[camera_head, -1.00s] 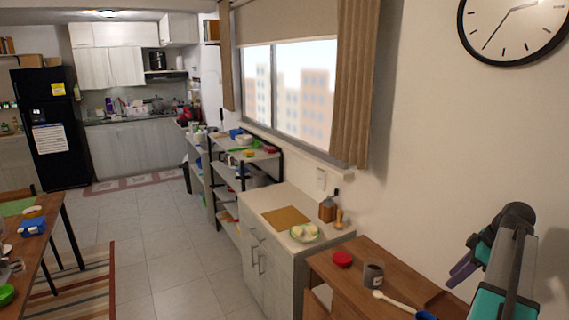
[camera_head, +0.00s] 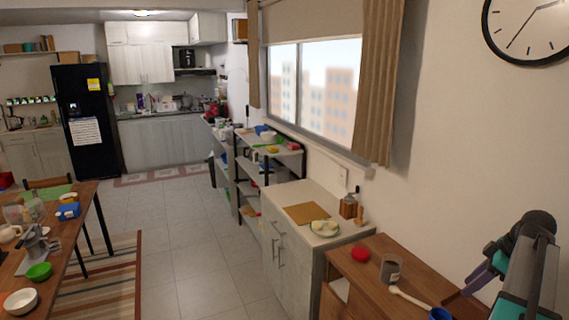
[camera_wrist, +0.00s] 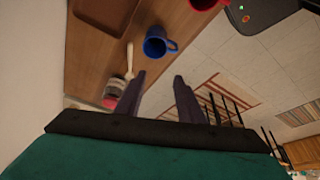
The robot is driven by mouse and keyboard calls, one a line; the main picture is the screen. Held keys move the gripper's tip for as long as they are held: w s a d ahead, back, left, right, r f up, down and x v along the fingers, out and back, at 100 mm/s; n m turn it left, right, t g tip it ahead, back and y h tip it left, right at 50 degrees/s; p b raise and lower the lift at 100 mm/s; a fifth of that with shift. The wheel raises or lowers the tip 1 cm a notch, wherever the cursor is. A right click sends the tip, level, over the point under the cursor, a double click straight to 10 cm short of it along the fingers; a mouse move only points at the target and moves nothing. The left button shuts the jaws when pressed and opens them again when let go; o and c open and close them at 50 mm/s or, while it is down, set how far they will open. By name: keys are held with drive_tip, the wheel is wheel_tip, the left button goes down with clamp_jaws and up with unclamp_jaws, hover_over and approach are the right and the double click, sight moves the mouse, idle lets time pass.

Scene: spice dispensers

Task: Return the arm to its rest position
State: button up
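My gripper (camera_head: 474,284) is at the right of the head view, above the right end of the wooden cabinet top (camera_head: 372,291). Its two dark fingers point down and to the left. In the wrist view the fingers of my gripper (camera_wrist: 160,84) stand apart with nothing between them. My arm is folded close to the right wall, with its grey and teal links in view.
The cabinet holds a red lid-like piece (camera_head: 360,254), a grey jar (camera_head: 390,269), a wooden spoon (camera_head: 410,298) and a blue mug (camera_wrist: 155,47). A table (camera_head: 65,247) with dishes stands left. The tiled floor (camera_head: 190,250) between is clear.

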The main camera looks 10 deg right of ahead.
drive_tip(key=w+a+f+n+g+y+b, duration=0.1)
drive_tip(key=w+a+f+n+g+b, duration=0.15)
drive_tip(key=a+f, duration=1.05)
drive_tip(key=w+a+f+n+g+y+b, duration=0.15)
drive_tip(key=w+a+f, duration=0.25)
drive_tip(key=a+f, duration=0.95)
drive_tip(key=s+a+f+g+h+b, duration=0.1)
drive_tip(key=s+a+f+g+b, duration=0.1)
drive_tip(key=s+a+f, duration=0.45)
drive_tip(key=s+a+f+m+g+b, duration=0.1)
drive_tip(key=s+a+f+g, duration=0.15)
drive_tip(key=a+f, duration=0.6)
drive_tip(key=s+a+f+g+h+b, duration=0.1)
drive_tip(key=s+a+f+b, duration=0.1)
drive_tip(key=s+a+f, duration=0.55)
drive_tip(key=s+f+m+h+b, duration=0.1)
drive_tip(key=s+f+m+h, duration=0.2)
drive_tip(key=s+f+m, duration=0.7)
wheel_tip(320, 180, down, 2)
drive_tip(key=shift+s+d+f+m, duration=0.1)
drive_tip(key=shift+s+d+m, duration=0.2)
drive_tip(key=shift+s+d, duration=0.2)
drive_tip(key=shift+h, duration=0.25)
